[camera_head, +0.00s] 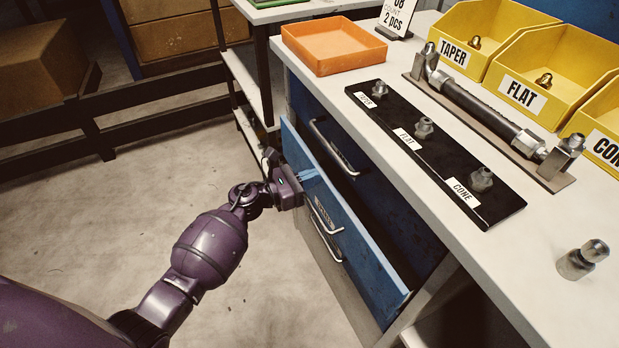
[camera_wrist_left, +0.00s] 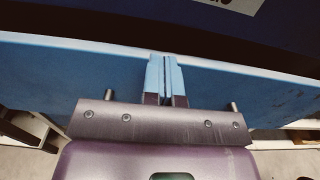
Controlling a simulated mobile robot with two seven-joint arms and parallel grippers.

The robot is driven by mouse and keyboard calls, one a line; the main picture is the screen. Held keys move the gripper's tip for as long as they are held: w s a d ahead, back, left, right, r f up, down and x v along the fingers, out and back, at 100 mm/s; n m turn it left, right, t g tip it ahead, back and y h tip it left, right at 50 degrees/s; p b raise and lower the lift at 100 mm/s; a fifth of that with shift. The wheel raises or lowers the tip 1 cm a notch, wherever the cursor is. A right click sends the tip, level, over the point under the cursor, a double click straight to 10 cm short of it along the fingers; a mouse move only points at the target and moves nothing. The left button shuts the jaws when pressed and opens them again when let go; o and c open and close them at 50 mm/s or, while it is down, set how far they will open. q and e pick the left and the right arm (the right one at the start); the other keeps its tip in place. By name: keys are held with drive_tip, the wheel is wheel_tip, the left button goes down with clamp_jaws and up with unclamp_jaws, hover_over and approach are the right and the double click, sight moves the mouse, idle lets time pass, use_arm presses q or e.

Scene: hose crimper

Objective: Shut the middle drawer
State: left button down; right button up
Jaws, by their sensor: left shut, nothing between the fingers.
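The middle drawer (camera_head: 345,235) of the blue cabinet is partly open, its light-blue front standing out from the cabinet with a label and a metal handle on it. My left gripper (camera_head: 308,174) is shut and empty at the upper part of the drawer front, left of its handle. In the left wrist view the blue fingertips (camera_wrist_left: 166,75) are together against or just over the light-blue drawer front (camera_wrist_left: 80,75). I cannot tell whether they touch it. The dark drawer interior shows beyond it. My right gripper is not in view.
On the white worktop (camera_head: 540,225) are an orange tray (camera_head: 335,45), a black fitting board (camera_head: 440,160), a hose on a plate and yellow bins (camera_head: 545,75). Floor at left is clear.

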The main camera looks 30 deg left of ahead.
sight(324, 172)
use_arm(q)
drive_tip(key=b+x, duration=0.1)
drive_tip(key=x, duration=0.2)
drive_tip(key=shift+w+d+f, duration=0.2)
drive_tip(key=shift+w+d+r, duration=0.1)
drive_tip(key=shift+w+d, duration=0.1)
drive_tip(key=shift+r, duration=0.25)
drive_tip(key=shift+w+r, duration=0.1)
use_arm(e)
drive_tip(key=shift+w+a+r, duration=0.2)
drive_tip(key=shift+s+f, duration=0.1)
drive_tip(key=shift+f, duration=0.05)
